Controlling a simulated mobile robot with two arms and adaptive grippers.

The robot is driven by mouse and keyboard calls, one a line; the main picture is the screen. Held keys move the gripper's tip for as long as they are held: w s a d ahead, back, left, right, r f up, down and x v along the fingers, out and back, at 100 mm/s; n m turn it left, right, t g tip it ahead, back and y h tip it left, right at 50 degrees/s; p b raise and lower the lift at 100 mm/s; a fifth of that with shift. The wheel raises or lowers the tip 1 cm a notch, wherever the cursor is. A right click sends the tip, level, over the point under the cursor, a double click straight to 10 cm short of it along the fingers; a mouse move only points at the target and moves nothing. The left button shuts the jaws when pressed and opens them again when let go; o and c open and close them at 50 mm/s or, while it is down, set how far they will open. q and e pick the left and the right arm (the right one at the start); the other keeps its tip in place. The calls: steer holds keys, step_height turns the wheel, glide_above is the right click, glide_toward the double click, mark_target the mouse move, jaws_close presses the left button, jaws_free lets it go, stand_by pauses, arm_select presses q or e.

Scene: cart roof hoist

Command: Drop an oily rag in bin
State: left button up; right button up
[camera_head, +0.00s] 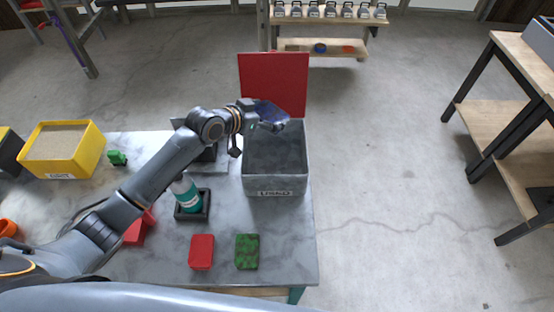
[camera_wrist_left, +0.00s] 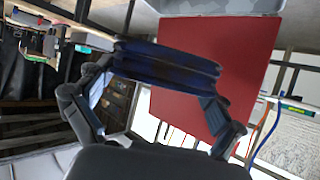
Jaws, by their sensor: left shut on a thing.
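My left gripper (camera_head: 262,118) is shut on a dark blue folded rag (camera_head: 271,110). In the left wrist view the rag (camera_wrist_left: 168,64) spans between the two fingers. In the head view the gripper and rag appear raised over the back rim of a grey open bin (camera_head: 275,180). The bin stands at the table's right side, with a label on its front wall and its red lid (camera_head: 274,82) upright behind it. The red lid also shows in the left wrist view (camera_wrist_left: 215,60). The visible bin interior looks empty. My right gripper is not in view.
A teal-and-white bottle (camera_head: 187,192) stands in a dark holder left of the bin. A red block (camera_head: 201,251) and a green block (camera_head: 247,251) lie in front. A yellow box (camera_head: 62,150) is at the left.

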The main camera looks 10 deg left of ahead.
arm_select(q)
step_height(320, 180, down, 4)
steer(key=b, duration=0.3)
steer(key=shift+w, duration=0.1)
steer(key=shift+f+b, duration=0.5)
steer(key=o, duration=0.8)
steer(key=v, duration=1.2)
